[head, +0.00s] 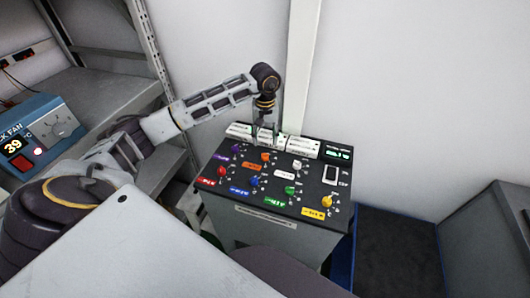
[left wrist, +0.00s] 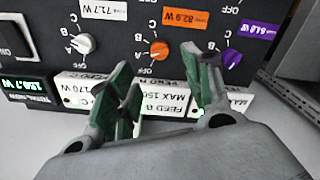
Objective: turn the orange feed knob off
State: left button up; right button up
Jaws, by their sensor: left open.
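The orange knob (head: 265,157) sits in the back row of knobs on the black panel (head: 312,182), with an orange label beside it. In the left wrist view the orange knob (left wrist: 159,50) is unobstructed, with A, B, C and OFF marks around it. Its exact setting is hard to read. My left gripper (head: 265,140) points down over the panel's back edge, just behind the knob. In the left wrist view the left gripper's green-padded fingers (left wrist: 162,76) are apart and empty, with the knob beyond the gap between their tips. My right gripper is not visible.
A white knob (left wrist: 85,42) and a purple knob (left wrist: 232,57) flank the orange one. White label cards (head: 304,148) stand along the panel's back edge. A front row holds red, blue, green and yellow knobs. A blue fan unit (head: 42,135) sits at left.

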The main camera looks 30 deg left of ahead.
aim_at(265, 154)
pick_arm(q)
notch_tip(265, 154, down, 8)
jog(key=shift+r+p, duration=0.1)
jog(key=shift+p, duration=0.6)
jog(key=shift+f, duration=0.65)
jog(key=c, duration=1.1)
jog(key=shift+o, duration=0.2)
